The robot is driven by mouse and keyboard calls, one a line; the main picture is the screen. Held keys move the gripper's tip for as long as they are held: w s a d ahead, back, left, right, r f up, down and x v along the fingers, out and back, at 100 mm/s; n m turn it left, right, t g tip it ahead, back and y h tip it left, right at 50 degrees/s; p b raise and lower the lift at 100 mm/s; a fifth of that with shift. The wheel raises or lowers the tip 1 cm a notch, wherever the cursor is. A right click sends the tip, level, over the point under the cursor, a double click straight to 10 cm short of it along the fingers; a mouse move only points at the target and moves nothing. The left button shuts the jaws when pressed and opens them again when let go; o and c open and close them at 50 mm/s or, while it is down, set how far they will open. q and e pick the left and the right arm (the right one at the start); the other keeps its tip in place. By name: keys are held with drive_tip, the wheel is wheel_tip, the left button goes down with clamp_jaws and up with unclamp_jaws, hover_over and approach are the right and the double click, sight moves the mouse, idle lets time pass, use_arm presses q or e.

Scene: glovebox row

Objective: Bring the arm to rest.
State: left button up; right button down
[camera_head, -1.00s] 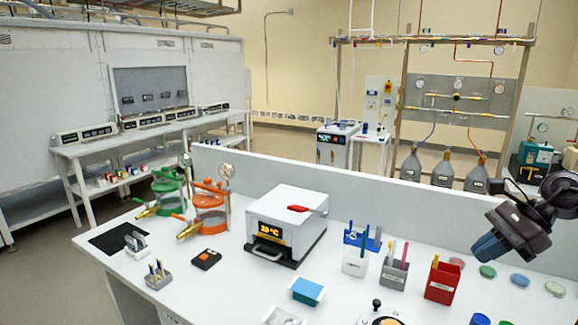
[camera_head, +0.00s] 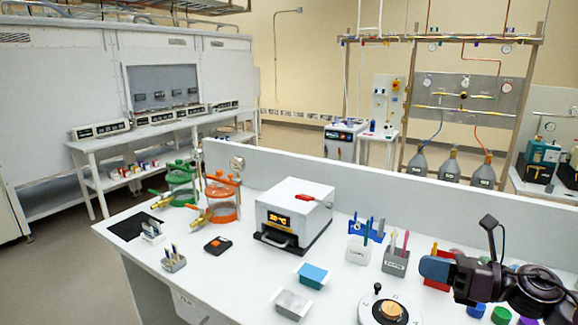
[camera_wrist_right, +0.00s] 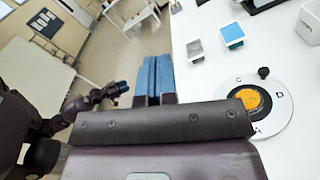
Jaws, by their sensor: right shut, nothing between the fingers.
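My right gripper (camera_head: 436,267) is at the lower right of the head view, with its blue fingers pointing left. It is above the white bench (camera_head: 228,279), in front of the red pen holder (camera_head: 437,252), which it partly hides. In the right wrist view the two blue fingers (camera_wrist_right: 153,79) lie together with nothing between them. My left arm is out of the head view.
A round dial plate (camera_head: 388,309) sits at the bench's front, near a blue-topped block (camera_head: 313,275) and a grey block (camera_head: 292,303). A white heater box (camera_head: 294,213) and grey pen holder (camera_head: 396,261) stand behind. Coloured caps (camera_head: 477,310) lie below my right arm.

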drive_tip(key=s+d+f+m+t+h, duration=0.25)
drive_tip(key=f+m+h, duration=0.3)
drive_tip(key=m, duration=0.55)
drive_tip(key=s+d+f+m+t+h, duration=0.1)
drive_tip(key=s+f+m+h, duration=0.4)
drive_tip(key=m, duration=0.7)
drive_tip(key=s+d+f+m+t+h, duration=0.1)
drive_tip(key=s+f+m+t+h, duration=0.15)
drive_tip(key=m+h, duration=0.65)
drive_tip(key=s+a+f+m+g+y, duration=0.2)
drive_tip(key=s+f+m+g, duration=0.35)
drive_tip(key=s, duration=0.35)
drive_tip(key=s+a+f+m+g+y, duration=0.1)
drive_tip(key=s+f+m+g, duration=0.4)
drive_tip(key=s, duration=0.4)
use_arm(q)
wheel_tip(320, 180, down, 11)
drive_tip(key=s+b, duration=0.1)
drive_tip(key=b, duration=0.9)
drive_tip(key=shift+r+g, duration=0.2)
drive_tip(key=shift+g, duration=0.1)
use_arm(e)
drive_tip(key=w+f+t, duration=0.3)
drive_tip(key=f, duration=0.7)
drive_tip(key=w+f+t+y, duration=0.1)
drive_tip(key=w+f+t, duration=0.2)
drive_tip(key=f, duration=0.6)
drive_tip(key=shift+w+a+f+t, duration=0.25)
drive_tip(key=shift+w+f+t, duration=0.05)
drive_tip(key=shift+f+t, duration=0.15)
